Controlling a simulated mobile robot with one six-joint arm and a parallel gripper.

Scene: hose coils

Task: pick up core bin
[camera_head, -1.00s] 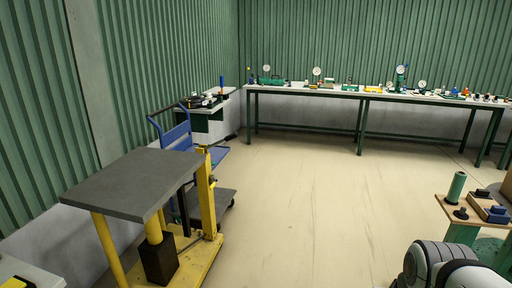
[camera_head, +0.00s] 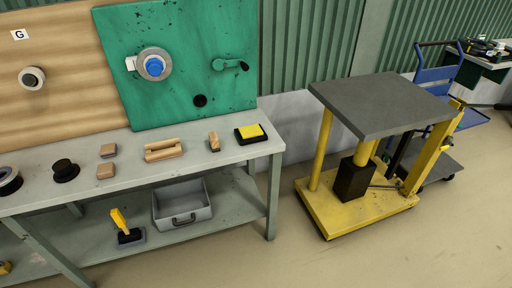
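A grey open-topped bin (camera_head: 183,221) with a handle on its front sits on the lower shelf of the workbench, in the lower left of the head view. It looks empty, and I cannot tell for sure that it is the core bin. My gripper does not show in the current view.
The grey workbench (camera_head: 232,154) carries wooden blocks, a black knob and a yellow-topped pad (camera_head: 251,133). A yellow-handled tool (camera_head: 124,228) stands left of the bin. A yellow lift table (camera_head: 376,103) stands to the right, with a blue cart (camera_head: 436,72) behind. Floor in front is clear.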

